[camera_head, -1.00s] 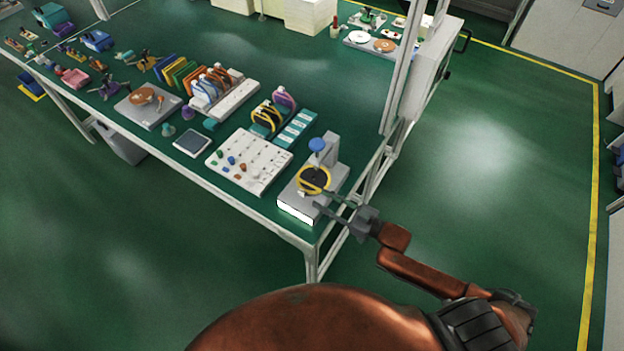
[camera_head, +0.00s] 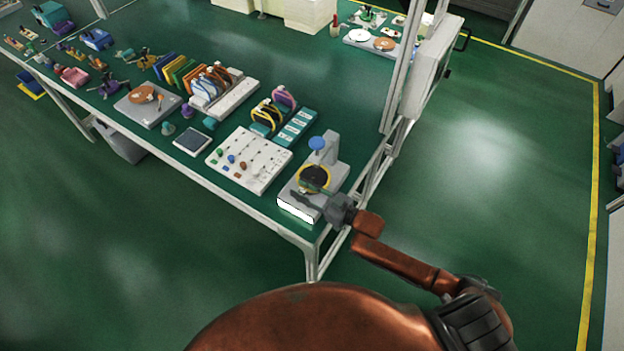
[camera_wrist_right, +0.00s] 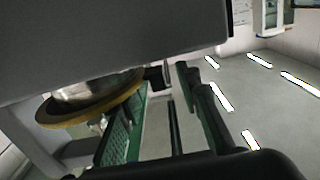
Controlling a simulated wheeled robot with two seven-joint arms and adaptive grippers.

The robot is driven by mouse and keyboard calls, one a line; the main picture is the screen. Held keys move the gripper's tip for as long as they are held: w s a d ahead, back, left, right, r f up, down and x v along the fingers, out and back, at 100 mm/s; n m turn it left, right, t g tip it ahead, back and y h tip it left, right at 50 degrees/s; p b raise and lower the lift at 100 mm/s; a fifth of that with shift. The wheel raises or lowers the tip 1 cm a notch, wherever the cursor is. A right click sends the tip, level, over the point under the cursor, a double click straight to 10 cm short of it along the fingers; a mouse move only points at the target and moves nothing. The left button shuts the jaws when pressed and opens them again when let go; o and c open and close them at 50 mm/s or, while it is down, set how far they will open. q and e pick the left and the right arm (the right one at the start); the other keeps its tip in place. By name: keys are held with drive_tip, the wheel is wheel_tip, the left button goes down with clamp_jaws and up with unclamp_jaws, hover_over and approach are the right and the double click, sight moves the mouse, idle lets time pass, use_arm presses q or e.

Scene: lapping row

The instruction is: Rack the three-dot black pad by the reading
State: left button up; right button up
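A black round pad with a yellow rim (camera_head: 314,178) lies on the grey gauge stand (camera_head: 330,172), under its blue knob (camera_head: 317,144). Dots on the pad are too small to tell. A blank bright panel (camera_head: 296,211) is on the stand's front; no reading can be made out. My right gripper (camera_head: 302,191) is at the stand's front right, its fingers reaching over the base near the pad. In the right wrist view the yellow-rimmed disc (camera_wrist_right: 95,100) is left of my fingers (camera_wrist_right: 185,105), which look apart with nothing between them. My left gripper is out of view.
Left of the stand are a white peg board (camera_head: 248,160), a teal strip with pale labels (camera_head: 296,127), upright yellow and purple rings (camera_head: 284,98) and a white rack (camera_head: 232,100) with coloured pads. A frame post (camera_head: 400,75) rises at the table's right edge.

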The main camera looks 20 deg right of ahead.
clamp_jaws()
idle(0.5)
drive_tip(key=shift+r, duration=0.55)
wheel_tip(320, 180, up, 3)
drive_tip(key=shift+f+p, duration=0.2)
drive_tip(key=shift+p, duration=0.1)
drive_tip(key=v, duration=1.7)
drive_tip(key=s+a+p, duration=0.6)
drive_tip(key=s+a, duration=0.3)
drive_tip(key=a, duration=0.1)
drive_tip(key=shift+s+a, duration=0.2)
drive_tip(key=shift+p, duration=0.3)
